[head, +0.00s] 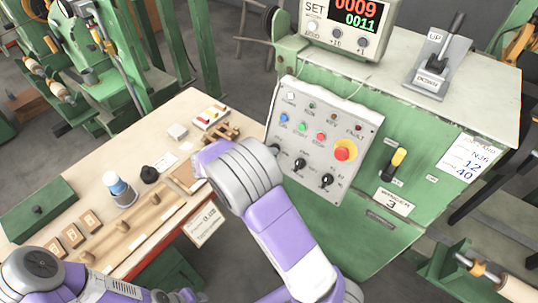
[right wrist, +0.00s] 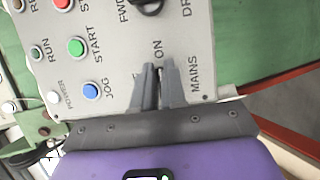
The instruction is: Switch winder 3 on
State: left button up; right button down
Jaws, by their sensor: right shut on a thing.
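Winder 3 is the green cabinet (head: 345,215) with a label plate (head: 393,203) reading 3. Its tilted grey control panel (head: 352,121) carries lamps, coloured buttons, a red and yellow stop button (head: 345,150) and a row of black knobs. In the right wrist view, my right gripper (right wrist: 160,68) is shut on the mains switch, between the ON and MAINS lettering. The fingers hide the switch, so I cannot tell its position. In the head view my right wrist (head: 240,175) covers the panel's lower left corner. My left gripper is not in view.
A counter box (head: 348,25) reading 0009 and 0011 and an UP/DOWN lever (head: 438,65) stand on top of the cabinet. A wooden bench (head: 110,155) with small parts and a green box (head: 38,212) lies left.

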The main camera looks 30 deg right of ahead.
jog(key=shift+a, duration=0.1)
dwell(0.3)
jog(key=c, duration=1.2)
grip_release()
jog(key=p+v, duration=0.1)
jog(key=v, duration=0.6)
jog(key=shift+a+r, duration=0.1)
jog(key=shift+a, duration=0.1)
